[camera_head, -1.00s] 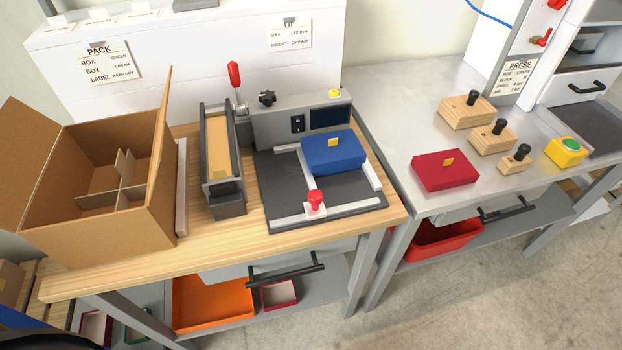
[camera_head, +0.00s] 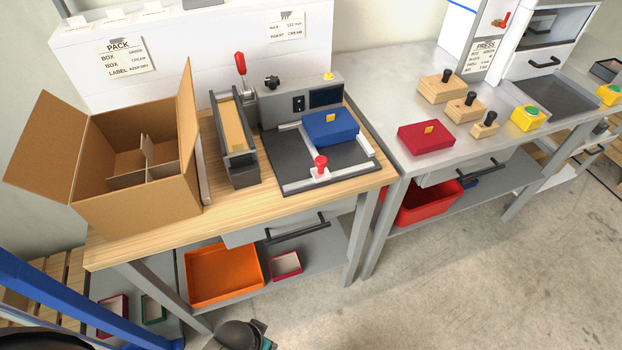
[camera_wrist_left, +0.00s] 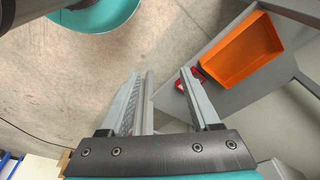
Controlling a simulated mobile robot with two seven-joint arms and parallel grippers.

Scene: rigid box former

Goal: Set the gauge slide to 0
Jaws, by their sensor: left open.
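The gauge is a dark plate (camera_head: 335,168) with light rails on the wooden bench in the head view. Its slide, a white block with a red knob (camera_head: 320,163), sits on the front rail. A blue box with a yellow tab (camera_head: 330,127) lies on the plate behind the slide. A grey housing with a dark screen (camera_head: 325,97) stands at the back. Any scale marks are too small to read. My left gripper (camera_wrist_left: 162,88) is open and empty in the left wrist view, with floor and the lower shelf beyond it. My right gripper is not in view.
An open cardboard box (camera_head: 138,195) and a narrow tape-like fixture (camera_head: 234,140) stand left of the gauge. A red box (camera_head: 426,137) and several wooden blocks lie on the metal table at right. An orange bin (camera_head: 224,272) is on the lower shelf.

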